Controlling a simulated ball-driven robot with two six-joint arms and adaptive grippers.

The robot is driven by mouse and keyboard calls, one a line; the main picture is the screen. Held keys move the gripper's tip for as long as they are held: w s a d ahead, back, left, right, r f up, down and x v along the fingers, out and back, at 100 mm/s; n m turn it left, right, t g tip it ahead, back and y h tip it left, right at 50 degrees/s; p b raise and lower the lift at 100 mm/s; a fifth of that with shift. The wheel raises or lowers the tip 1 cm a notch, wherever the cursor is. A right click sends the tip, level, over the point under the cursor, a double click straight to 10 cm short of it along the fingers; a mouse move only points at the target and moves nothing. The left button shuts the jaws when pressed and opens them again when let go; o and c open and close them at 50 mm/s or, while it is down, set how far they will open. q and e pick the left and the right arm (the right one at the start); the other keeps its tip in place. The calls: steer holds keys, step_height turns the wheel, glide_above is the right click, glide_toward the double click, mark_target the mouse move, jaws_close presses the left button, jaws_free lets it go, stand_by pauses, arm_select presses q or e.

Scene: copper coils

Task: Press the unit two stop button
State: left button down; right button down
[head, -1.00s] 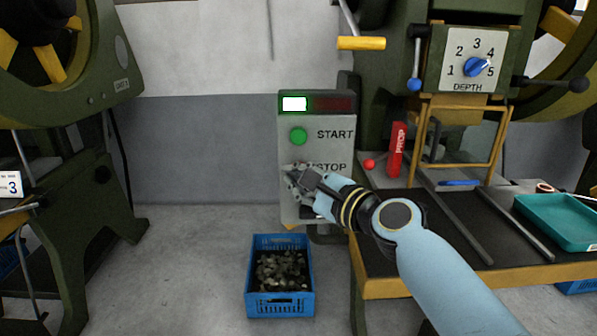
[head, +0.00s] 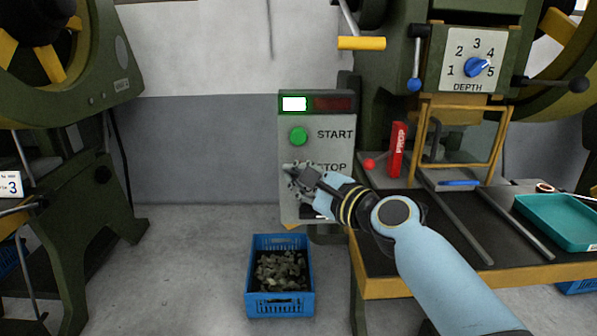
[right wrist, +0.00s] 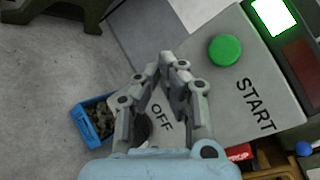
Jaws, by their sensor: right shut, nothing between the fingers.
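In the right wrist view the closed fingertips (right wrist: 173,62) lie over the box face, below and left of the green button (right wrist: 225,50). An OFF label (right wrist: 161,117) shows between the fingers. Contact with the button cannot be seen. My left gripper is not in view.
The left indicator window (head: 294,104) is lit white-green; the right red one (head: 332,104) is dark. A blue crate (head: 280,306) of metal pieces stands on the floor below. A red prop (head: 396,150) and teal tray (head: 558,222) are on the press table.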

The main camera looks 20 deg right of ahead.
steer(key=shift+w+d, duration=0.2)
steer(key=shift+w, duration=0.4)
stand_by(0.7)
stand_by(0.4)
steer(key=shift+s+a, duration=0.25)
steer(key=shift+s, duration=0.65)
steer(key=s, duration=0.2)
steer(key=s+a+p, duration=0.1)
steer(key=s, duration=0.1)
steer(key=shift+s+a, duration=0.2)
steer(key=shift+s, duration=0.2)
